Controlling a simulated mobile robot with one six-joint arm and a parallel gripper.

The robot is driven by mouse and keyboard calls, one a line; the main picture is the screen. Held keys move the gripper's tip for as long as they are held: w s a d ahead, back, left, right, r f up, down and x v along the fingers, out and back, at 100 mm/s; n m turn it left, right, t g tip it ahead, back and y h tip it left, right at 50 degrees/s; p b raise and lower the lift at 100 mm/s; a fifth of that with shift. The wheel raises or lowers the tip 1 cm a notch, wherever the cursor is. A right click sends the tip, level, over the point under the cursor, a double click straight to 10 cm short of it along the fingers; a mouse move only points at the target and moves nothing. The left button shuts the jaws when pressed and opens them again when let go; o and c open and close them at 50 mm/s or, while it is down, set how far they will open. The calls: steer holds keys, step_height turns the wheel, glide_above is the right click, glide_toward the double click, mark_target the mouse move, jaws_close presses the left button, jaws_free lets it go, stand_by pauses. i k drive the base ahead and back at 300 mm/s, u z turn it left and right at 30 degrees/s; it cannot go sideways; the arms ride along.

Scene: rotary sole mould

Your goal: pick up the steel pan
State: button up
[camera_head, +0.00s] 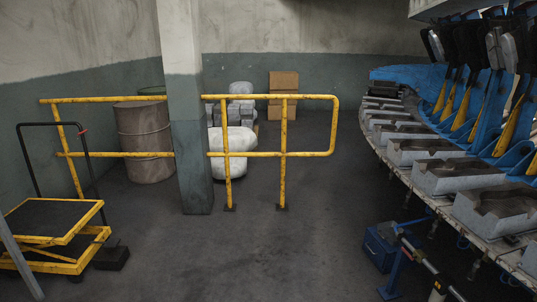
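I cannot make out a steel pan anywhere in the head view. Black and grey parts on yellow arms (468,102) stand above the moulds.
A yellow railing (310,154) stands by a pillar (188,150), with a rusty drum (145,142), pale sacks (232,150) and cardboard boxes (283,85) behind. A yellow lift cart (50,225) stands left. A blue box (380,250) sits right. The middle floor is clear.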

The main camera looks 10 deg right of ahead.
mark_target(385, 230)
steer(key=z, duration=0.45)
steer(key=i, duration=0.65)
steer(key=z, duration=0.4)
steer(key=i, duration=1.45)
steer(key=u, duration=0.25)
